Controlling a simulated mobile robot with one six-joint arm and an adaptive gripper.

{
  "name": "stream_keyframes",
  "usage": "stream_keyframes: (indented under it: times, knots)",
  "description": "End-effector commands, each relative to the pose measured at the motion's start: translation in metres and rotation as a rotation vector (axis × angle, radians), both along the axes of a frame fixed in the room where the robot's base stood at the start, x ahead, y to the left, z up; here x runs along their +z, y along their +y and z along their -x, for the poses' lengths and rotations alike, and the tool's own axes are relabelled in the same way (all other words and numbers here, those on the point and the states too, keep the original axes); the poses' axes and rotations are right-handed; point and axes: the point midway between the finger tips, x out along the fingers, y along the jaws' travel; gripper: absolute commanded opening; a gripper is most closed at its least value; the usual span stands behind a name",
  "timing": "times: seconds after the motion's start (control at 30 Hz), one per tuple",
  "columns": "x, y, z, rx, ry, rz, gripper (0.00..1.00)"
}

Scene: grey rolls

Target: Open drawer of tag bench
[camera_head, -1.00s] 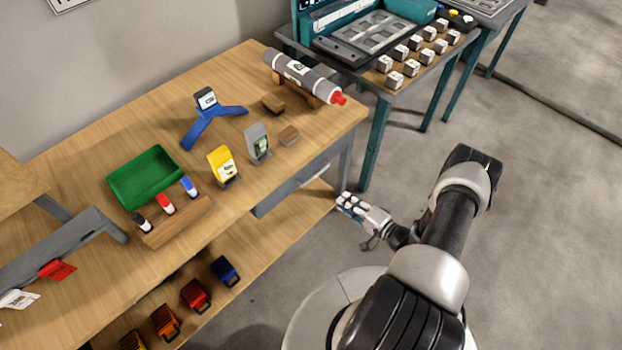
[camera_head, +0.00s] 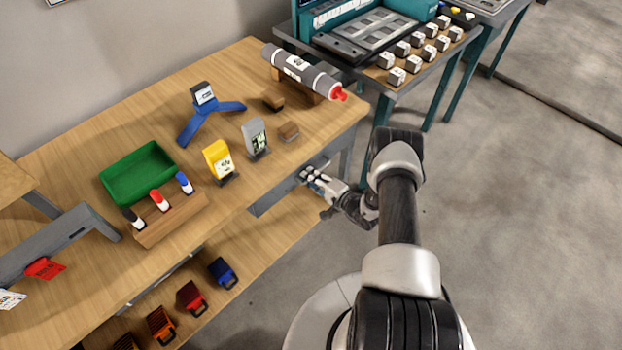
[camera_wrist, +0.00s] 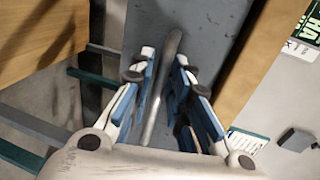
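The wooden-topped tag bench (camera_head: 100,125) runs along the wall. Its grey drawer (camera_head: 266,203) sits under the front edge of the top, at the right end, and looks closed. In the wrist view the grey drawer front (camera_wrist: 205,35) fills the upper middle, with a metal bar handle (camera_wrist: 163,100) running across it. My gripper (camera_head: 306,174) is at the drawer front. In the wrist view my gripper (camera_wrist: 165,59) is open, with one finger on each side of the handle. Whether the fingers touch it is unclear. In the head view the handle is hidden by my gripper.
The top holds a green tray (camera_head: 133,190), a marker rack (camera_head: 172,219), a yellow tag holder (camera_head: 217,160), a grey one (camera_head: 254,136), a blue stand (camera_head: 205,118) and a grey roll (camera_head: 300,70). A teal-legged table (camera_head: 440,100) stands to the right. Floor (camera_head: 510,230) in front is clear.

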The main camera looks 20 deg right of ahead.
Motion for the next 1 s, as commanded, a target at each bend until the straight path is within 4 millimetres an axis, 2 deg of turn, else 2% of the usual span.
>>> stream_keyframes:
  times: [0.27, 0.57, 1.0]
  knots:
    - [0.0000, 0.0006, -0.0020, 0.000, 0.000, -0.001, 0.17]
    - [-0.0001, 0.0005, -0.0017, 0.000, 0.000, -0.001, 0.00]
    - [-0.0001, 0.0006, -0.0016, 0.000, 0.000, 0.000, 0.00]
